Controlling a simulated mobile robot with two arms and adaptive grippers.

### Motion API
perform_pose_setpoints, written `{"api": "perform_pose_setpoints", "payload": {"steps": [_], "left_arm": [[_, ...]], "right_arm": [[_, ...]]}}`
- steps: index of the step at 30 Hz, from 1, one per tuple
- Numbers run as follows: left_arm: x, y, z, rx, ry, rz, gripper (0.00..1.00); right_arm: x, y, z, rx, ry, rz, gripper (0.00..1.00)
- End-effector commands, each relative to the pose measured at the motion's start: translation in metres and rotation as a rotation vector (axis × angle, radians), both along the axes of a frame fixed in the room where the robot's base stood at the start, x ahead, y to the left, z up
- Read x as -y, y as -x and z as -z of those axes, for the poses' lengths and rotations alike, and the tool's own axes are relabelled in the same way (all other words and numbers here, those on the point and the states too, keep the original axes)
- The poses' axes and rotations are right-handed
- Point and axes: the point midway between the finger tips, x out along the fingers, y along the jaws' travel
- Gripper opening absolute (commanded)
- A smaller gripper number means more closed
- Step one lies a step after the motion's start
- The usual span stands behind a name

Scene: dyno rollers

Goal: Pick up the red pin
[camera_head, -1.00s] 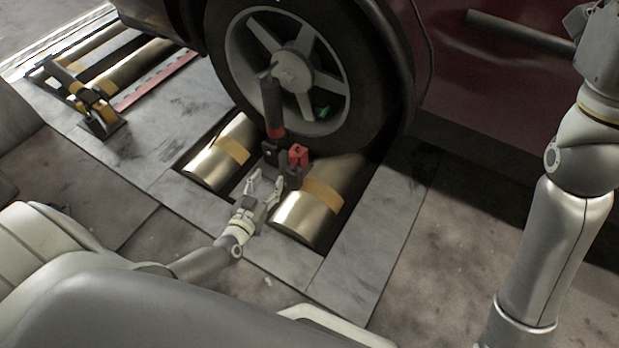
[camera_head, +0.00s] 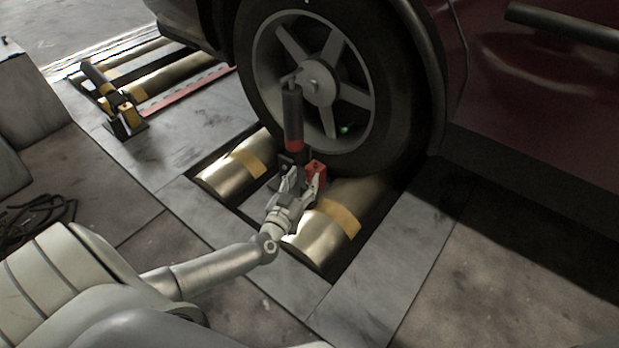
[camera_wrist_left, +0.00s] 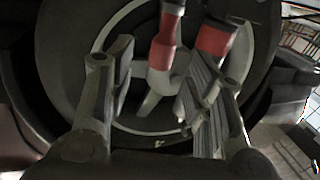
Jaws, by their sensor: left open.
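A red piece (camera_head: 315,172), which looks like the red pin, sits low beside a dark upright handle (camera_head: 293,115) with a red band, in front of the wheel. My left gripper (camera_head: 302,184) is open and close to it, its fingers just in front of the handle's base. In the left wrist view, two red parts show beyond the fingers: one (camera_wrist_left: 163,45) in the gap between them, another (camera_wrist_left: 215,40) behind the right finger. I cannot tell for certain which is the pin, or whether a finger touches it. My right gripper is not in view.
The car wheel (camera_head: 322,85) stands right behind the handle. Metal rollers with tan bands (camera_head: 235,170) lie on both sides of the handle's base. A second, black and yellow handle device (camera_head: 125,115) stands at the left. Cables (camera_head: 38,215) lie on the floor at the far left.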

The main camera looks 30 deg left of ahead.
Motion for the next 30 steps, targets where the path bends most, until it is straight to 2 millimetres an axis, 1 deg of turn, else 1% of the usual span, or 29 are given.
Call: {"api": "perform_pose_setpoints", "payload": {"steps": [2,9,12,16,23,24,26,30], "left_arm": [[-0.001,-0.005,0.001,0.002,-0.001,0.0,0.47],[-0.007,-0.031,-0.001,0.004,-0.001,0.001,0.47],[-0.009,-0.042,-0.002,0.002,0.001,0.001,0.47],[-0.01,-0.049,-0.004,0.001,0.0,0.0,0.47],[-0.01,-0.05,-0.005,0.0,-0.001,0.001,0.47],[-0.011,-0.05,-0.005,0.0,-0.001,0.001,0.46],[-0.011,-0.05,-0.005,0.0,-0.001,0.001,0.39],[-0.011,-0.05,-0.005,0.0,-0.001,0.001,0.2]], "right_arm": [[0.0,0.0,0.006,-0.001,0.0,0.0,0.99],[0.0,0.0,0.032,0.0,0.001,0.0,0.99],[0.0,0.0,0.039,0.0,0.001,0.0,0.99],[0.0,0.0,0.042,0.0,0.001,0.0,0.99],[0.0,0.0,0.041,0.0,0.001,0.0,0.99],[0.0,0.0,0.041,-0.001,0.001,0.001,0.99],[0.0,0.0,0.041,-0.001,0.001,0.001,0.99],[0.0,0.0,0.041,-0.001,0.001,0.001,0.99]]}}
